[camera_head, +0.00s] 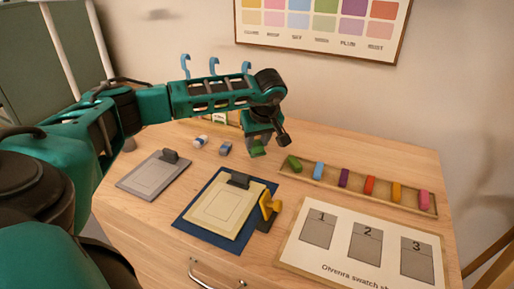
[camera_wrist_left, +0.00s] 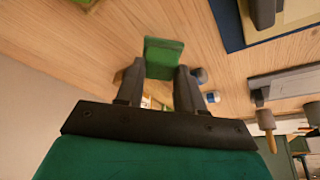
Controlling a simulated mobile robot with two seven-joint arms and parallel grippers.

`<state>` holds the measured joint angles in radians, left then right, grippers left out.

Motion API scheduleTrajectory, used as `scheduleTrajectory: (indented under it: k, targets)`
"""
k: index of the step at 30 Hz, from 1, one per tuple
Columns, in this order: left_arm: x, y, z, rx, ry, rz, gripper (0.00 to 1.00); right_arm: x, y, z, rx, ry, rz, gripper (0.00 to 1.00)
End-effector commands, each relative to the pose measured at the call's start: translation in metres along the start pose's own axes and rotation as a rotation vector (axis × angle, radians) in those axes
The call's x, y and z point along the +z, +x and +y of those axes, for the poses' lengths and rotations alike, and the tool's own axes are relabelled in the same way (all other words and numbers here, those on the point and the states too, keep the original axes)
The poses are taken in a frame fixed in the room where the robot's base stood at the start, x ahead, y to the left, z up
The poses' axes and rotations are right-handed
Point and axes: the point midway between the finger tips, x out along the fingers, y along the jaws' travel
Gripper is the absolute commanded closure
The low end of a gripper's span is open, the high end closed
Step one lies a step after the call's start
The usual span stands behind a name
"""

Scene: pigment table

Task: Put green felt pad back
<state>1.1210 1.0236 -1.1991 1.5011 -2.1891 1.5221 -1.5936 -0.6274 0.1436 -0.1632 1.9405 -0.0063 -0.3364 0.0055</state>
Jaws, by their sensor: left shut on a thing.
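The green felt pad (camera_wrist_left: 164,57) is between the two dark fingers of my left gripper (camera_wrist_left: 158,80) in the left wrist view. That gripper is shut on it. In the head view the left gripper (camera_head: 259,140) points down near the back of the table, with the pad (camera_head: 257,149) showing below its fingers. It is left of the long wooden tray (camera_head: 358,194). Whether the pad touches the table is hard to tell. A second green piece (camera_head: 294,163) sits at the tray's left end. My right gripper is not in view.
The tray also holds blue, purple, red, orange and pink pieces. A numbered swatch board (camera_head: 345,272) lies in front. A cream clipboard (camera_head: 219,212) rests on a blue mat (camera_head: 205,233) beside a yellow-handled tool (camera_head: 268,206). A grey clipboard (camera_head: 150,181) and two small bottles lie left.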

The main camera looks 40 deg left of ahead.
Motion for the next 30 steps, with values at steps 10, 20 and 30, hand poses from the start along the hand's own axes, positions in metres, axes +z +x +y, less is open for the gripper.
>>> scheduleTrajectory:
  k: [10,20,30]
  targets:
    - [0.011,0.026,0.000,-0.001,0.000,0.000,0.87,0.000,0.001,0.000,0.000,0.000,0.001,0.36]
    - [0.011,0.026,0.000,-0.001,0.001,0.000,0.37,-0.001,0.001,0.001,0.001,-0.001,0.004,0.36]
    - [0.010,0.016,0.000,0.001,0.000,0.000,0.37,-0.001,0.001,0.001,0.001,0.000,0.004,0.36]
